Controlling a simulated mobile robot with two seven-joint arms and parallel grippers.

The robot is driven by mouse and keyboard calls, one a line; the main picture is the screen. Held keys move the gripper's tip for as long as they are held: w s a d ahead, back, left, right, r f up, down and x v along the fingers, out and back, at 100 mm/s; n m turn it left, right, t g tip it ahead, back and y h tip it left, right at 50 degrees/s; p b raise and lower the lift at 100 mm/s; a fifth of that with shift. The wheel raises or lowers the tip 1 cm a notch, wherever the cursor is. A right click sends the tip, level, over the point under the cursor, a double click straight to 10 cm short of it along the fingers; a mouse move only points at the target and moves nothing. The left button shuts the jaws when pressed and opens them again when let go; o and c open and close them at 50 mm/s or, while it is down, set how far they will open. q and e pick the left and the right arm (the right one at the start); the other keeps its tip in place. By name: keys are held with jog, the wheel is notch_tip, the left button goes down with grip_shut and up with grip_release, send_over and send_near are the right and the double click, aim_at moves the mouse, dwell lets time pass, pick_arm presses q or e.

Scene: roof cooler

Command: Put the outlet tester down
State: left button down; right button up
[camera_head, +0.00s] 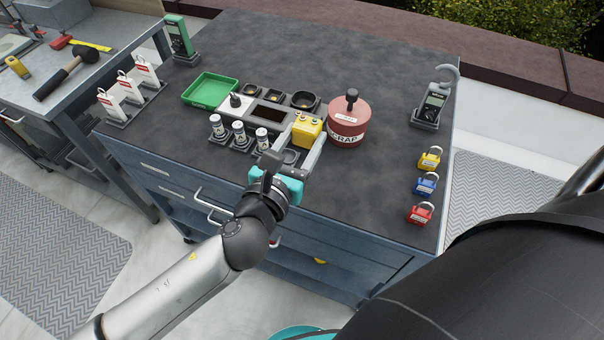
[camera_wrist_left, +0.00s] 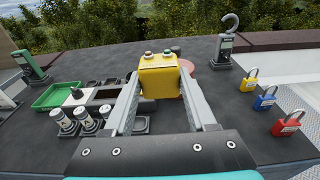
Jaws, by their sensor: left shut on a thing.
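The outlet tester (camera_head: 307,128) is a yellow block with two small round knobs on top. My left gripper (camera_head: 304,136) is shut on it, one grey finger on each side. In the left wrist view the outlet tester (camera_wrist_left: 160,77) sits upright between the fingertips (camera_wrist_left: 161,88). It is over the dark cabinet top (camera_head: 345,205), just left of a red lidded canister. Whether its underside touches anything is hidden. My right gripper is not in view.
The red canister (camera_head: 348,121) stands close right of the tester. Three white cylinders (camera_head: 239,133), a black-and-white tray (camera_head: 268,113) and a green tray (camera_head: 210,90) stand left. Three padlocks (camera_head: 426,185) and a clamp meter (camera_head: 431,105) line the right.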

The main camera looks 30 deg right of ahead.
pick_arm(q)
notch_tip(320, 180, down, 11)
jog(key=b, duration=0.5)
jog(key=shift+r, duration=0.1)
jog(key=shift+f+b, duration=1.8)
jog(key=shift+f, duration=0.55)
jog(key=shift+r, duration=0.15)
jog(key=c, duration=0.6)
grip_release()
jog(key=o, duration=0.4)
